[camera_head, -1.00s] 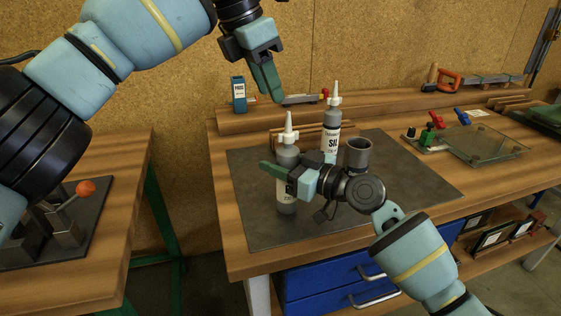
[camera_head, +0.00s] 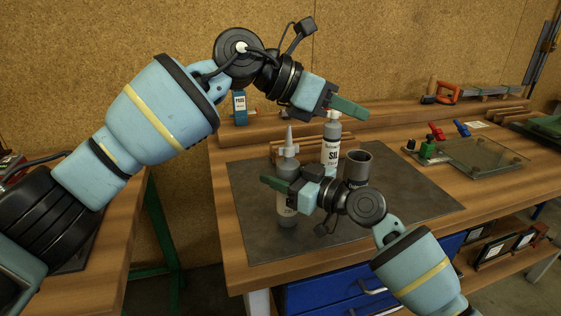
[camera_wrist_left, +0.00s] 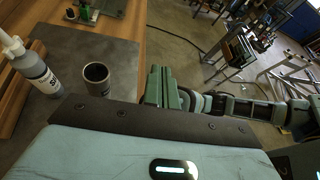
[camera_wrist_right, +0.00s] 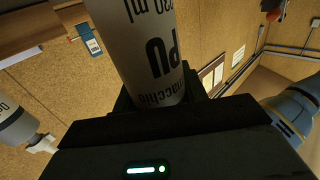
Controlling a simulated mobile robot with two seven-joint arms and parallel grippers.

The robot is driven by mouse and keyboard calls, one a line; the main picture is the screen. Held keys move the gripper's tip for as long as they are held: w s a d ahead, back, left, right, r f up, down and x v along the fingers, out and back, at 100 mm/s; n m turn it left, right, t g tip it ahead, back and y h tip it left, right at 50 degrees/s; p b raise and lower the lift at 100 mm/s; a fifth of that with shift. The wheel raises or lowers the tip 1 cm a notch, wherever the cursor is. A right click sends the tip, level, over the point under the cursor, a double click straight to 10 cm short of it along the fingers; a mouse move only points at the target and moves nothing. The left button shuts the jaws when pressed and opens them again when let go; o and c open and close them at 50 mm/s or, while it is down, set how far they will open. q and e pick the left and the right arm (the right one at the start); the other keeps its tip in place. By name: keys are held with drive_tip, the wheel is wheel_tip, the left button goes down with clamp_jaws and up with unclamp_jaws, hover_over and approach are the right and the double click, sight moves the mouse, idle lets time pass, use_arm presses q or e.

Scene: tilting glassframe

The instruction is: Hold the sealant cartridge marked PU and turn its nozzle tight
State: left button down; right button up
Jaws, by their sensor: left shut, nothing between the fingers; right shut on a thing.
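The cartridge marked PU (camera_wrist_right: 160,55) fills the top middle of the right wrist view; it is grey-white with black print. In the head view this cartridge (camera_head: 287,212) stands upright on the dark mat (camera_head: 262,241), its cone nozzle (camera_head: 289,138) pointing up at its top. My right gripper (camera_head: 268,181) is shut on its body from the right; the fingers hide its middle. I cannot tell how tight the nozzle sits. My left gripper (camera_head: 362,110) is shut and empty, up and to the right of the nozzle, overlapping the top of the SIL cartridge in view.
The SIL cartridge (camera_head: 330,152) and a grey cup (camera_head: 357,168) stand behind and right of the PU cartridge. A blue box (camera_head: 240,108) is on the back ledge. A glass plate with clamps (camera_head: 475,158) lies at right. The mat's front is clear.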

use_arm(q)
drive_tip(key=s+a+r+n+t+h, duration=0.35)
drive_tip(key=s+n+t+h, duration=0.25)
drive_tip(key=n+t+h, duration=0.3)
drive_tip(key=s+a+f+n+t+y, duration=0.3)
drive_tip(key=a+f+n+y, duration=0.2)
drive_tip(key=f+n+y, duration=0.3)
drive_tip(key=s+a+f+n+t+y, duration=0.3)
drive_tip(key=a+f+n+y, duration=0.3)
drive_tip(key=n, duration=0.5)
approach(291, 152)
drive_tip(key=d, duration=0.4)
drive_tip(key=w, duration=0.2)
drive_tip(key=w+a, duration=0.1)
drive_tip(key=w, duration=0.1)
drive_tip(key=shift+a+r, duration=0.1)
drive_tip(key=shift+r, duration=0.15)
drive_tip(key=shift+w+a, duration=0.2)
drive_tip(key=shift+w, duration=0.4)
drive_tip(key=shift+w+a+m+g+h, duration=0.1)
drive_tip(key=shift+a+m+g+h, duration=0.05)
drive_tip(key=shift+m+g+h, duration=0.5)
drive_tip(key=shift+w+a+m+g+h, duration=0.1)
drive_tip(key=shift+a+m+g+h, duration=0.1)
drive_tip(key=shift+m+g+h, duration=0.45)
